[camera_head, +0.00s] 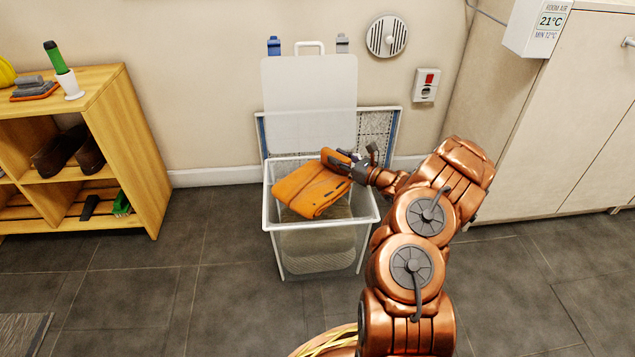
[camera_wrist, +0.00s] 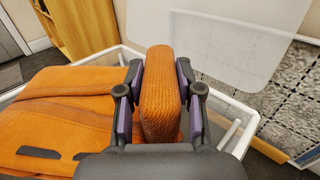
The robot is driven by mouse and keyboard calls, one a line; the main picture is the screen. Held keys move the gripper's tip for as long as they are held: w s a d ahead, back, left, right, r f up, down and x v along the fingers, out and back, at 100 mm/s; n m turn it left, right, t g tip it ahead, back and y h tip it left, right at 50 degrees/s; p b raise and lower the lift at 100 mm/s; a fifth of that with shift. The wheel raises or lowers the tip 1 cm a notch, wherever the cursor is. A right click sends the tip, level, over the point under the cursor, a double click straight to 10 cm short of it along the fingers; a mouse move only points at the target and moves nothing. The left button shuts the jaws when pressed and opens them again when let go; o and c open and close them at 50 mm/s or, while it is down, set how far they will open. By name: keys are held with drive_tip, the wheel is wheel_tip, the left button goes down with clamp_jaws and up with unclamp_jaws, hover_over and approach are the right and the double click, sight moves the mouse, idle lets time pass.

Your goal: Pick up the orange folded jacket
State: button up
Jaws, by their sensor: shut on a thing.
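The orange folded jacket (camera_head: 311,189) is in my gripper (camera_head: 348,162), over the open top of a white-framed mesh basket (camera_head: 318,256). My gripper is shut on the jacket's right end in the head view. In the wrist view, my gripper (camera_wrist: 160,100) has a thick orange fold (camera_wrist: 160,95) between its two purple-padded fingers. The rest of the jacket (camera_wrist: 60,115) spreads flat to the left there. A folded olive-grey thing (camera_head: 315,232) shows lower inside the basket. Whether the jacket touches the basket rim, I cannot tell.
A white panel (camera_head: 308,105) stands up behind the basket, with a grey mesh panel (camera_head: 376,125) against the wall. A wooden shelf (camera_head: 135,150) with shoes stands at the left. White cabinets (camera_head: 575,115) stand at the right. The dark tiled floor (camera_head: 215,290) in front is clear.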

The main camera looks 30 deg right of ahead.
clamp_jaws()
drive_tip(key=shift+r, duration=0.15)
drive_tip(key=shift+r+p, duration=0.5)
drive_tip(key=shift+r, duration=0.15)
wheel_tip(320, 180, up, 2)
drive_tip(key=shift+r+p, duration=0.15)
drive_tip(key=shift+p, duration=0.5)
drive_tip(key=s+a+p, duration=0.2)
drive_tip(key=s+a, duration=0.1)
drive_tip(key=s, duration=0.4)
drive_tip(key=s+a+r+p, duration=0.1)
drive_tip(key=s+a+p, duration=0.2)
drive_tip(key=s, duration=0.4)
drive_tip(key=shift+s+a, duration=0.25)
drive_tip(key=shift+s, duration=0.05)
